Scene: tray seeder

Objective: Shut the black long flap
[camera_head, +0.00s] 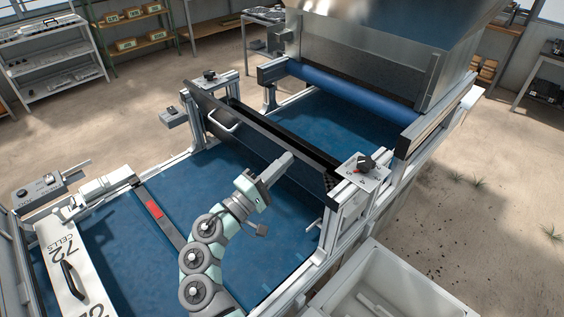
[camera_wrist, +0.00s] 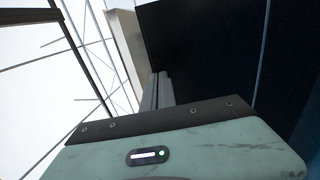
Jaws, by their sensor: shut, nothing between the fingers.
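The black long flap (camera_head: 250,140) spans the blue belt crosswise between two metal posts, its broad face toward the front left. A pale bar handle (camera_head: 222,120) is on its left part. A dark opening shows behind its upper edge. My gripper (camera_head: 289,157) is shut and empty, with its fingers at the right part of the flap's face; I cannot tell whether they touch. In the wrist view my shut fingers (camera_wrist: 157,90) point at a large dark surface, probably the flap (camera_wrist: 215,50), which fills the upper right.
Knob boxes stand on the posts at the flap's left (camera_head: 209,76) and right (camera_head: 363,167) ends. A blue roller (camera_head: 345,92) and metal hopper (camera_head: 360,50) are behind. A white "72 CELLS" panel (camera_head: 70,255) is at left, a pale bin (camera_head: 385,285) at front right.

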